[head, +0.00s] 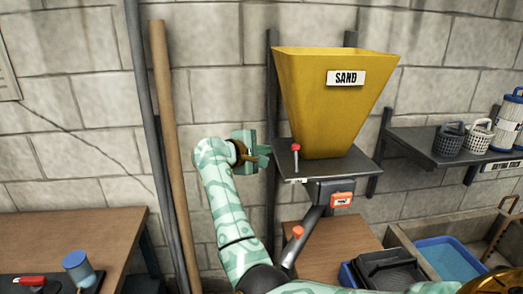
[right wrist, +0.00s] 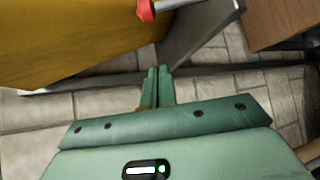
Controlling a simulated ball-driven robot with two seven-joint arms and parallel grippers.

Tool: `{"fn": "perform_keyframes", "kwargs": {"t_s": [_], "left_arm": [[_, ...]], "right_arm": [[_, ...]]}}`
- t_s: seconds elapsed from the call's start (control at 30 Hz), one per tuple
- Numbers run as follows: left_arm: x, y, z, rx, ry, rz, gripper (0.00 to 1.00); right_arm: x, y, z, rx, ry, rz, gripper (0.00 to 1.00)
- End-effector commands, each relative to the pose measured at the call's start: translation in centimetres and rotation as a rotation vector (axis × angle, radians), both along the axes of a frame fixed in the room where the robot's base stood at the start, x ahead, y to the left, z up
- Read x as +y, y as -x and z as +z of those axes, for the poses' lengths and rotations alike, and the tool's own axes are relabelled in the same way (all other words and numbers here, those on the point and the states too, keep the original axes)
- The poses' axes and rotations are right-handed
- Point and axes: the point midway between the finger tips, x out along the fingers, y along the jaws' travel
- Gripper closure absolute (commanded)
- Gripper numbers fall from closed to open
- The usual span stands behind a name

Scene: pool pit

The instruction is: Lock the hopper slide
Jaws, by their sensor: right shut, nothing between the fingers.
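The yellow hopper (head: 325,110), labelled SAND, stands on a dark wall shelf (head: 362,168). A grey pin with a red top (head: 295,148) stands upright at the shelf's front left. Below the shelf is a dark slide housing (head: 322,190) with an orange tag (head: 342,200). A dark bar with an orange-red knob (head: 297,232) slants down from it. My right gripper (head: 264,155) is shut and empty, left of the pin and apart from it. In the right wrist view its fingers (right wrist: 152,82) are together, and the red pin top (right wrist: 146,10) shows beyond them.
A brown pole (head: 168,150) and a dark pipe stand against the block wall, left of my arm. A wooden bench (head: 90,225) is at left. Another shelf (head: 430,147) with baskets is at right, above a blue tray (head: 450,258).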

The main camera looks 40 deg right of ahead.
Motion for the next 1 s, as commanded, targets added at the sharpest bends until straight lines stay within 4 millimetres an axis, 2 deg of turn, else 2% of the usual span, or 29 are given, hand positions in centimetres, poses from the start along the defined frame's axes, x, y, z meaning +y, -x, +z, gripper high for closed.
{"fn": "perform_keyframes", "kwargs": {"t_s": [0.1, 0.27, 0.4, 0.6, 1.0], "left_arm": [[0.0, 0.0, 0.2, -0.001, 0.0, 0.0, 1.0], [0.0, 0.0, 0.3, -0.001, 0.0, 0.0, 1.0], [0.0, -0.3, 1.8, -0.007, 0.0, 0.0, 1.0], [0.0, -0.4, 2.4, -0.009, 0.0, 0.0, 1.0], [0.0, -0.4, 2.3, -0.009, 0.0, 0.0, 1.0]], "right_arm": [[-2.6, -0.6, -0.6, 0.002, 0.003, -0.003, 1.0], [-5.6, -1.4, -1.7, 0.003, 0.002, -0.002, 1.0], [-5.6, 0.6, -0.6, -0.003, -0.001, 0.0, 1.0], [-5.6, 2.1, -0.2, -0.001, 0.0, 0.0, 1.0], [-5.6, 2.3, -0.4, 0.001, 0.0, 0.0, 1.0]]}}
